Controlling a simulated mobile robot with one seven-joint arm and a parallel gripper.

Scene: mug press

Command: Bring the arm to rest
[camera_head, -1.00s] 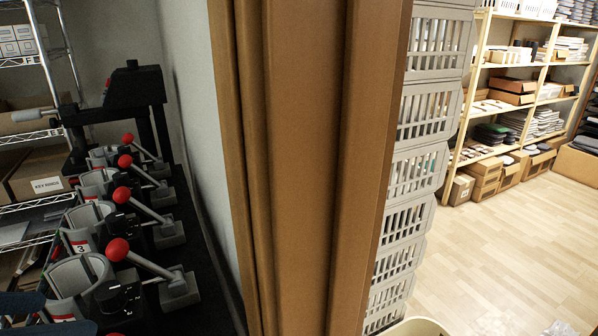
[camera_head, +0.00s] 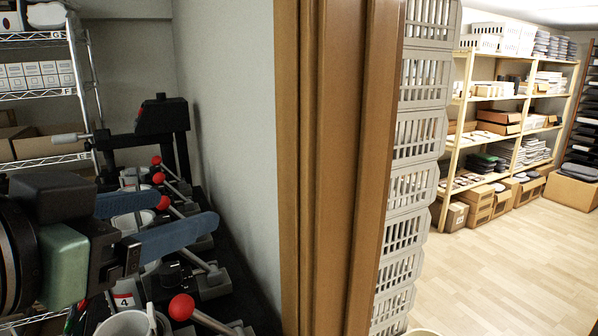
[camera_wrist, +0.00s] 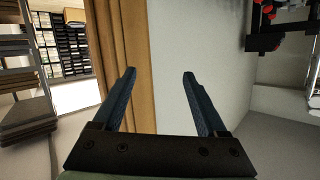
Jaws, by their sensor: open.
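My gripper (camera_head: 172,220) is at the left of the head view, raised above the row of mug presses. Its two blue fingers point right, toward the wall, and stand apart. In the wrist view my gripper (camera_wrist: 160,75) is open, with nothing between its fingers. The wooden door frame (camera_wrist: 145,60) and pale wall lie beyond the fingertips. The mug presses (camera_head: 125,298), with red-knobbed levers, are partly hidden behind and below my gripper in the head view.
A wooden door frame (camera_head: 330,170) and a stack of grey crates (camera_head: 415,135) divide the scene. A wire shelf (camera_head: 40,95) stands at the left. At the right, a wooden shelf (camera_head: 455,150) holds boxes, and the wooden floor (camera_head: 500,270) is largely clear.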

